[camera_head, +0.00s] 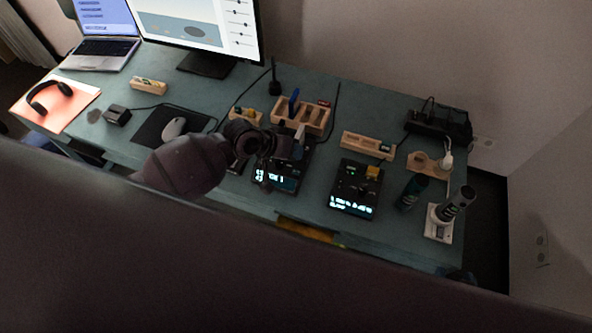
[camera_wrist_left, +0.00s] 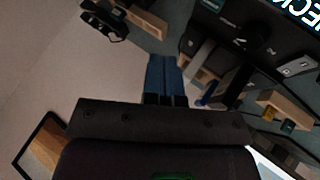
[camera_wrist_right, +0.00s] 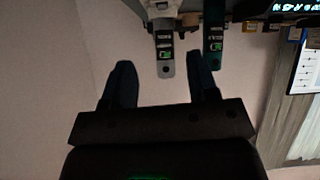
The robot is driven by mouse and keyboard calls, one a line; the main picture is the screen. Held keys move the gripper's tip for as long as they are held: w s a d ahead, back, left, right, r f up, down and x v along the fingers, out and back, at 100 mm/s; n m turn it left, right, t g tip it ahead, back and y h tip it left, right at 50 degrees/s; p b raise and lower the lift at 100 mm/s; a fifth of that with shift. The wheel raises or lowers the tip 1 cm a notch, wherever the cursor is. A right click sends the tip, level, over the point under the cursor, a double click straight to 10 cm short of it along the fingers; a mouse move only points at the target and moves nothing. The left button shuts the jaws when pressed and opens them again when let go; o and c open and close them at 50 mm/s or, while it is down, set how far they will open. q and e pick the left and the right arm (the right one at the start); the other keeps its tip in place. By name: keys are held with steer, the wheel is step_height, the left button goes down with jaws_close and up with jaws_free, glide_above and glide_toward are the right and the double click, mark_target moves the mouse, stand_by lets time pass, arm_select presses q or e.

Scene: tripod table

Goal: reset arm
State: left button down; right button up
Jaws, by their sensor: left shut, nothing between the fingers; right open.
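My left arm reaches in over the table (camera_head: 130,155) in the head view, with the left gripper (camera_head: 268,145) above the table's middle, near a lit dark box (camera_head: 278,178). In the left wrist view the blue fingers of the left gripper (camera_wrist_left: 165,62) are shut together with nothing between them. In the right wrist view the right gripper (camera_wrist_right: 160,65) has its fingers spread apart and empty. Two handheld devices with labels show beyond its fingertips, a pale one (camera_wrist_right: 165,50) and a dark green one (camera_wrist_right: 213,45). I cannot clearly make out the right gripper in the head view.
A laptop (camera_head: 102,52), monitor (camera_head: 205,30), headphones (camera_head: 48,95) and mouse (camera_head: 174,128) are at the left. A wooden rack (camera_head: 302,115), a second lit box (camera_head: 355,188), a power strip (camera_head: 440,122) and a white base (camera_head: 440,224) stand to the right. A wall lies behind the table.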

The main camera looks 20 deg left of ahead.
stand_by(0.7)
arm_select(q)
steer(key=w+r+m+t, duration=0.3)
steer(key=w+r+t, duration=0.1)
steer(key=r, duration=0.1)
steer(key=s+a+t+y+b, duration=0.1)
steer(key=s+a+t+y, duration=0.1)
steer(key=s+a+t, duration=0.15)
steer(key=s+a+f+n+y, duration=0.1)
steer(key=s+a+f, duration=0.2)
steer(key=s, duration=0.3)
steer(key=s+a+f+n+g+y+b, duration=0.1)
steer(key=s+a+f+y, duration=0.1)
steer(key=s, duration=0.4)
steer(key=s+a+f+n+g+y+b, duration=0.1)
steer(key=s+a+f+y, duration=0.1)
steer(key=s+a+f, duration=0.2)
step_height(320, 180, down, 2)
steer(key=s, duration=0.2)
steer(key=shift+s, duration=0.4)
arm_select(e)
steer(key=shift+w+f, duration=0.2)
steer(key=shift+f, duration=0.35)
steer(key=shift+w+f, duration=0.15)
steer(key=shift+f, duration=0.4)
